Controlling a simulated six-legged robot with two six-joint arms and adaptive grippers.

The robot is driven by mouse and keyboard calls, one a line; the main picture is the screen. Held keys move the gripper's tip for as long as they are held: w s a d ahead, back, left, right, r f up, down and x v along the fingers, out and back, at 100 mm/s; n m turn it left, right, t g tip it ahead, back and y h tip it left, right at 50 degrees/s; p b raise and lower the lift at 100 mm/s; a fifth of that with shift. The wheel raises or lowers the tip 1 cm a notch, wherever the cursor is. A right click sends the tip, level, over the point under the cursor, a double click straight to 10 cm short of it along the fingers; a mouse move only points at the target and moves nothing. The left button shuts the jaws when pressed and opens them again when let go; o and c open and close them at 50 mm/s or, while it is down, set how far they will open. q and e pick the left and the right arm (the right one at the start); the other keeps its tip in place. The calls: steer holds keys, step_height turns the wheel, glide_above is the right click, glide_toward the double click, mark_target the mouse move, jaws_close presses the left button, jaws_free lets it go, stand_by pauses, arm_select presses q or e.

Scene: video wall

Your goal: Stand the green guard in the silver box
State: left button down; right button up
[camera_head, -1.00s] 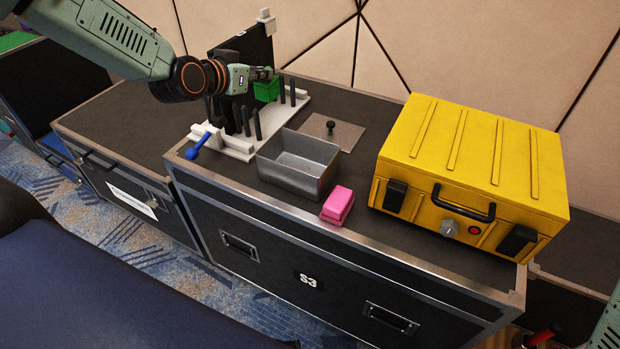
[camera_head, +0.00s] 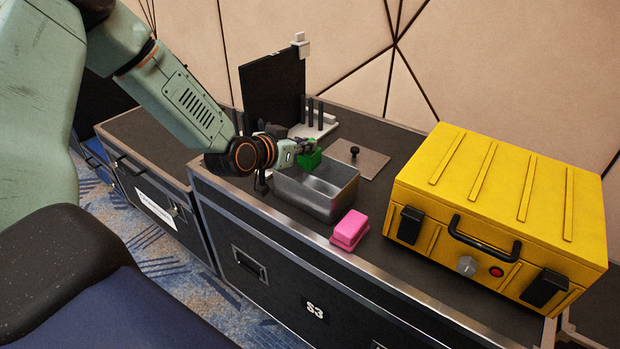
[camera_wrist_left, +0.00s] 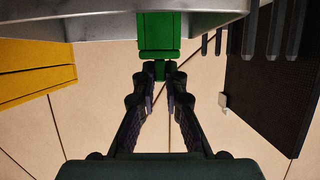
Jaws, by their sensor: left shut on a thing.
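The green guard (camera_head: 309,158) is a small green block held at the tip of my left gripper (camera_head: 298,149), which is shut on it. In the left wrist view the guard (camera_wrist_left: 159,32) sits between the fingertips of the left gripper (camera_wrist_left: 160,76). The silver box (camera_head: 322,192) is an open metal tray on the black case. The guard is at the back left of the box, over or just behind its rim; I cannot tell its exact height. In the wrist view the box wall (camera_wrist_left: 100,22) runs close beside the guard. My right gripper is not in view.
A pink block (camera_head: 350,229) lies in front of the box. A yellow case (camera_head: 500,210) stands to the right. A flat plate with a black knob (camera_head: 355,153) lies behind the box. A black panel (camera_head: 270,88) and dark pegs (camera_head: 316,112) stand at the back left.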

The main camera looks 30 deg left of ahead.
mark_target(304, 165)
arm_select(q)
step_height(304, 165, down, 2)
steer(key=shift+w+f, duration=0.1)
step_height(304, 165, down, 3)
steer(key=shift+f+b, duration=0.2)
steer(key=shift+b, duration=0.85)
steer(key=shift+d, duration=0.1)
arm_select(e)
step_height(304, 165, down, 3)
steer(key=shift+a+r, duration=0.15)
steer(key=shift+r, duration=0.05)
arm_select(q)
steer(key=shift+s+f, duration=0.1)
steer(key=shift+s, duration=0.1)
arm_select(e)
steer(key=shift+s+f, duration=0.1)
arm_select(q)
steer(key=c, duration=1.4)
jaws_free()
steer(key=shift+w+f, duration=0.1)
steer(key=shift+w, duration=0.05)
